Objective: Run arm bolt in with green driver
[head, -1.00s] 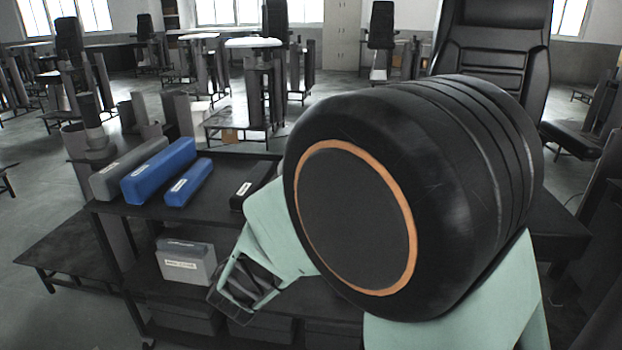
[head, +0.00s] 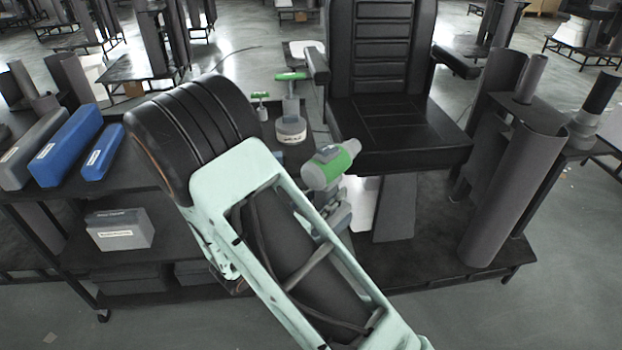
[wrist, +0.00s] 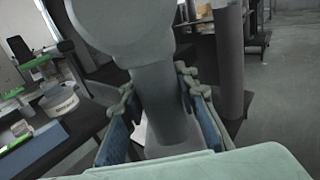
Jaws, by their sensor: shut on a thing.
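The green driver (head: 333,165) has a grey and green body and stands raised in front of the chair's left side. My gripper (head: 338,212) is shut on its grey handle, partly hidden behind my arm. In the wrist view, the handle (wrist: 165,105) runs between the two fingers of my gripper (wrist: 158,88). The black chair (head: 385,125) stands on the bench to the right, with a left armrest (head: 316,66) and a right armrest (head: 455,61). I cannot make out the arm bolt.
A green-topped grey tool (head: 292,95) in a labelled round base stands behind the driver. Blue boxes (head: 66,146) and a grey box (head: 120,229) lie on the left shelves. Tall grey columns (head: 513,180) stand right of the chair.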

